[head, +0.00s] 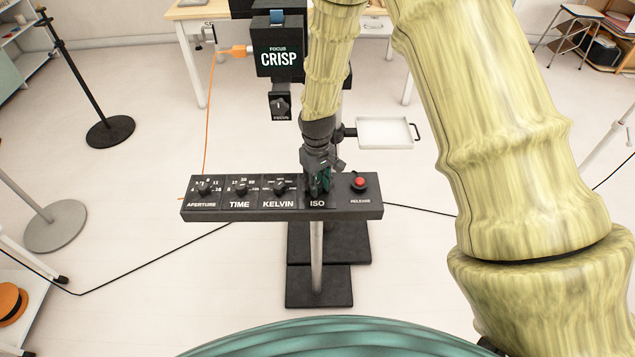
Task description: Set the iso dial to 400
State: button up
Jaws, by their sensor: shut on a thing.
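A black control panel (345,213) stands on a post in front of me, with dials labelled APERTURE (203,188), TIME (240,188) and KELVIN (280,187). The ISO label (317,204) is to the right of KELVIN. My gripper (318,188) points down at the ISO place and is shut on the ISO dial. The gripper hides the dial and its scale, so its setting cannot be read.
A red RELEASE button (360,183) sits just right of my gripper. Behind the panel are a black box reading CRISP (279,58), a FOCUS dial (281,104) and a white tray (384,133). A black stand (110,131) is at the left.

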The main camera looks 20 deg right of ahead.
aim_at(318, 184)
jog(key=o, duration=1)
jog(key=shift+o, duration=0.2)
notch_tip(318, 184, up, 12)
dwell(0.4)
